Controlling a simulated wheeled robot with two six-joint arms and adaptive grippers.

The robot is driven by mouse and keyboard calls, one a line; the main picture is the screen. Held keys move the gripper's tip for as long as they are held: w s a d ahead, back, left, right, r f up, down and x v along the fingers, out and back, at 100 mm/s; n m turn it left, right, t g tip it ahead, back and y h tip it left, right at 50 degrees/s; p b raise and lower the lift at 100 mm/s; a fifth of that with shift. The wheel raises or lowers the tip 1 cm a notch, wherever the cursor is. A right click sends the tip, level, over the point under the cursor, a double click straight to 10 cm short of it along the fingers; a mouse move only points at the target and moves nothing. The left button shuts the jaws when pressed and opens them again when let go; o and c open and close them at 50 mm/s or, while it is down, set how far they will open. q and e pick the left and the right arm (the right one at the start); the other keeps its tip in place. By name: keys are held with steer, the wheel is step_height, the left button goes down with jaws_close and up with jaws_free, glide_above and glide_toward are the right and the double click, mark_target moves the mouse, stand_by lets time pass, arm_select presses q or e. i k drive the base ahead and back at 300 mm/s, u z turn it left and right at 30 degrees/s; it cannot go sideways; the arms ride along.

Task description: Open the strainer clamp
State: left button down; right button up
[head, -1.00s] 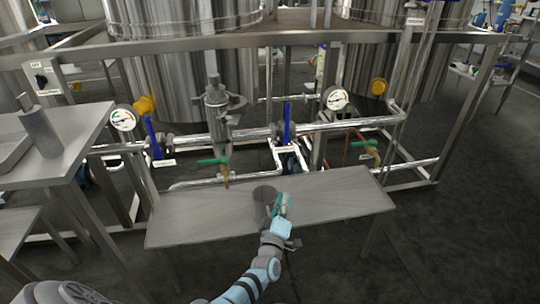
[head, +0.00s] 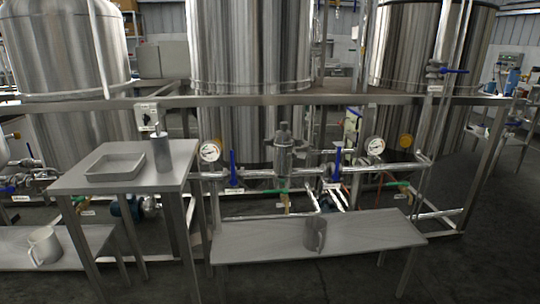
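The strainer (head: 283,155) is a grey metal body standing upright on the pipe run, in the middle of the head view in front of the central tank. A narrower top piece and a wider collar show on it, but the clamp is too small to tell its state. Neither of my grippers is in view.
A low bench (head: 370,232) stands below the strainer, with a grey mug (head: 314,234) on it. A taller table (head: 120,182) at left holds a tray (head: 115,172) and a cylinder (head: 162,153). Blue-handled valves (head: 232,166) and gauges (head: 209,152) flank the strainer.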

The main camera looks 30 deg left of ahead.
mark_target(304, 145)
steer(key=u, duration=0.3)
steer(key=i, duration=1.1)
steer(key=z, duration=0.15)
